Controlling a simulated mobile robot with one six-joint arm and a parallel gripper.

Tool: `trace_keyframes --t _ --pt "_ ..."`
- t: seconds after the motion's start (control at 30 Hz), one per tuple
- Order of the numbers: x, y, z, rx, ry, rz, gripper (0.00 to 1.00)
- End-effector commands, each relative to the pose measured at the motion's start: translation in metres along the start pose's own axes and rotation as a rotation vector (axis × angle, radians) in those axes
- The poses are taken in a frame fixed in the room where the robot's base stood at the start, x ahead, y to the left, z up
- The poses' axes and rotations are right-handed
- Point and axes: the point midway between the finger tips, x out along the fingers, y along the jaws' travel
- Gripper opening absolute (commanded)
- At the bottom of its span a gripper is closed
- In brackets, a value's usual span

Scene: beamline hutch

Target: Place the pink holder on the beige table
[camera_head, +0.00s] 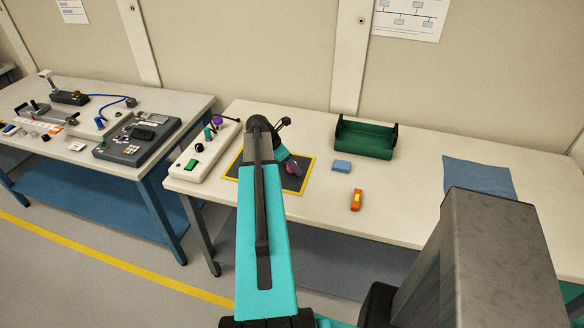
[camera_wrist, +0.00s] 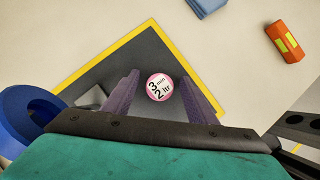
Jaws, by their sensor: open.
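A small round piece with a pink rim and a white face marked "3 min 2 ltr", which looks like the pink holder (camera_wrist: 159,87), shows in the wrist view over the dark mat. My gripper (camera_wrist: 160,76) is open, with one purple finger on each side of it. I cannot tell whether the fingers touch it. In the head view my gripper (camera_head: 292,168) is low over the yellow-edged mat, and the holder is not clearly visible there. The beige table (camera_head: 415,175) carries the mat (camera_head: 245,172).
A blue block (camera_head: 342,166), an orange block (camera_head: 356,200), a green tray (camera_head: 365,140) and a blue cloth (camera_head: 478,177) lie right of the mat. A control panel (camera_head: 190,170) with knobs stands left. The table's front right is clear. A second table (camera_head: 75,155) stands further left.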

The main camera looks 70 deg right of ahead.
Motion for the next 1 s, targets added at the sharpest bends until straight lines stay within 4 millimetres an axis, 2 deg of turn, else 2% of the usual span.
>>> trace_keyframes --t 0.27,0.5,0.57,1.0 --pt "-0.0005 0.0002 -0.0004 -0.001 0.0 0.0 0.5" --pt "-0.0007 0.0003 -0.0005 -0.001 0.0 0.0 0.1" --pt "-0.0008 0.0004 -0.0005 -0.001 0.0 0.001 0.03" --pt "-0.0054 0.0007 0.0019 -0.001 0.0 0.001 0.03"
